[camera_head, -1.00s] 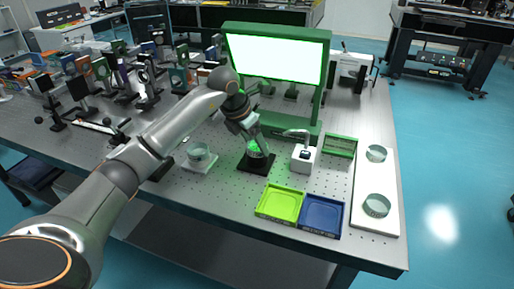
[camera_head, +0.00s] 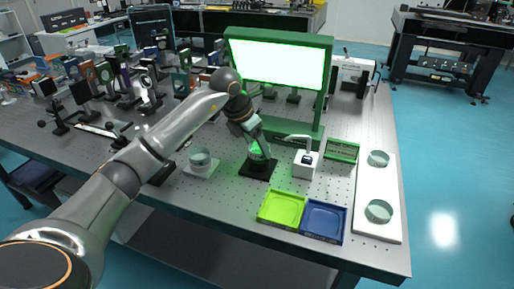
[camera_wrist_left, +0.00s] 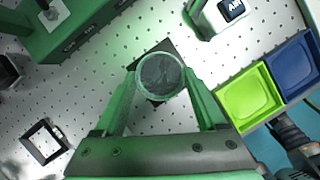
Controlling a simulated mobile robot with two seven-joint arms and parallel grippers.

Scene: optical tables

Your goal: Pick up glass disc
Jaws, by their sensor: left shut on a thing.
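The round, clear glass disc (camera_wrist_left: 160,76) sits between the two fingertips of my left gripper (camera_wrist_left: 161,82) in the left wrist view. The fingers touch its rim on both sides, and the gripper is shut on it. In the head view my left gripper (camera_head: 262,150) points down over a black square base (camera_head: 258,170), under green light. The disc is small there and partly covered by the fingers. I cannot tell whether it is clear of the base. My right gripper is not in view.
A green-framed bright screen (camera_head: 278,64) stands behind. A white device (camera_head: 306,163) is close on the right. Green (camera_head: 282,208) and blue (camera_head: 323,220) trays lie in front. A glass dish (camera_head: 201,159) stands left; others are on a white board (camera_head: 376,228) at right.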

